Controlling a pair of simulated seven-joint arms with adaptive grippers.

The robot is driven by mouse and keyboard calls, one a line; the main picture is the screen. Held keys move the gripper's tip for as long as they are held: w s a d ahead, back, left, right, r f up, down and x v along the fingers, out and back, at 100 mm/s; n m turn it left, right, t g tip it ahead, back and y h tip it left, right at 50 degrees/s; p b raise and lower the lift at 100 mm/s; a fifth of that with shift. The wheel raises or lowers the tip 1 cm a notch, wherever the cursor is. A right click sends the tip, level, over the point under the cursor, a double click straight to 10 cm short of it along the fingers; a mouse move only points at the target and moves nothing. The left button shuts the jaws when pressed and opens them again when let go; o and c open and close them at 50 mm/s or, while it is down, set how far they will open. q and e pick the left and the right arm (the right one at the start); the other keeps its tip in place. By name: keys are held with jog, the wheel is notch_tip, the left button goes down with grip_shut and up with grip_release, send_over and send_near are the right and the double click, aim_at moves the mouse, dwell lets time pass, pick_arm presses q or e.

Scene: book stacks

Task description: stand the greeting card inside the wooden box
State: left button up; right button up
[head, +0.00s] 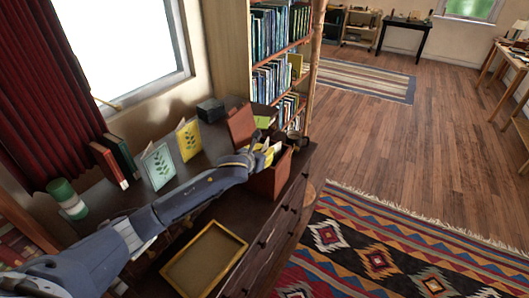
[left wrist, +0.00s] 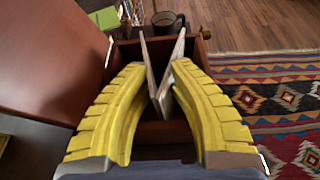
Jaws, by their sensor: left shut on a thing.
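The wooden box (head: 268,184), red-brown and open at the top, stands at the right end of the dark cabinet top. My left gripper (head: 268,154) is over its opening. In the left wrist view the yellow fingers of this gripper (left wrist: 159,75) are shut on the greeting card (left wrist: 150,65), a pale folded card seen edge-on as a narrow V. The card is upright within the outline of the box (left wrist: 202,52). Its lower edge is hidden, so I cannot tell whether it touches the box floor. My right gripper is not in view.
A brown panel (head: 240,125) stands upright behind the box. A pale blue card (head: 159,166) and a yellow card (head: 188,140) stand farther left, near books (head: 116,160). A dark mug (left wrist: 166,20) is beyond the box. An empty tray (head: 204,262) lies nearer.

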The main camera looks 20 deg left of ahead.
pick_arm(q)
jog(key=shift+f, duration=0.6)
jog(key=o, duration=0.9)
jog(key=shift+o, duration=0.2)
jog(key=shift+r, duration=0.5)
jog(key=v, duration=1.2)
jog(key=shift+r, duration=0.1)
